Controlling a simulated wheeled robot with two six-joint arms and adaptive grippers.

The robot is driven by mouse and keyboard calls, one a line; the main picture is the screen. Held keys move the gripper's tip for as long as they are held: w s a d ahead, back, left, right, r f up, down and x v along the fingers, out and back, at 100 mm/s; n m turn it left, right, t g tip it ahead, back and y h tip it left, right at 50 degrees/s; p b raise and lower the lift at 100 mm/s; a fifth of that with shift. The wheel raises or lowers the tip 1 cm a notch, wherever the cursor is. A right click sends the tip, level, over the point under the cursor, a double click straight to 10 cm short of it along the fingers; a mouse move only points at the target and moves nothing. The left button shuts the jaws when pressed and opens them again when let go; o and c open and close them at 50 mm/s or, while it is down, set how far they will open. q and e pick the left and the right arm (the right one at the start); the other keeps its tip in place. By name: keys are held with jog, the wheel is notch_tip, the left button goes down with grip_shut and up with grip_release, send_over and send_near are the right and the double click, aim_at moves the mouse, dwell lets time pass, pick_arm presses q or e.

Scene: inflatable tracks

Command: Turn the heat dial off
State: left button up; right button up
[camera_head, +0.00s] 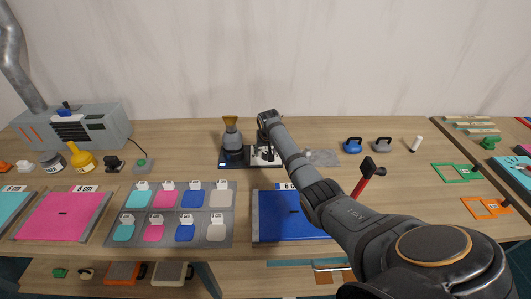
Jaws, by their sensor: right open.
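A heat dial cannot be made out for certain at this size. A grey cone-shaped device (232,142) with a yellow top stands on a dark base at the middle back of the bench. My right arm reaches in from the lower right, and its right gripper (263,149) points down beside the device, just to its right, over a black and white part of the base. The right gripper is open; its fingertips are small and partly hidden by my arm. I cannot tell whether it touches anything. My left gripper is out of view.
A grey vented box (75,130) with a duct stands at the back left. A small grey box with a green button (143,165) sits nearby. A grey tray (172,216) of coloured pads and a blue panel (285,222) lie in front. A red-handled tool (365,180) lies right of my arm.

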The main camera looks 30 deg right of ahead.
jog(key=shift+w+f, duration=0.1)
jog(key=shift+f, duration=0.5)
jog(key=shift+c, duration=0.7)
jog(key=c, duration=1)
jog(key=shift+d+n+y+p, duration=0.15)
jog(key=shift+n+y+p, duration=0.15)
jog(key=shift+n+p, duration=0.4)
jog(key=shift+n+t+y, duration=0.3)
jog(key=shift+n, duration=0.5)
jog(key=shift+d+n+y, duration=0.1)
jog(key=shift+n+y, duration=0.3)
jog(key=shift+n, duration=0.8)
pick_arm(q)
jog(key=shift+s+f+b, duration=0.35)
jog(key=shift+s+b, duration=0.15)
jog(key=shift+b, duration=0.4)
pick_arm(e)
jog(key=shift+n+y, duration=0.5)
jog(key=shift+n, duration=0.6)
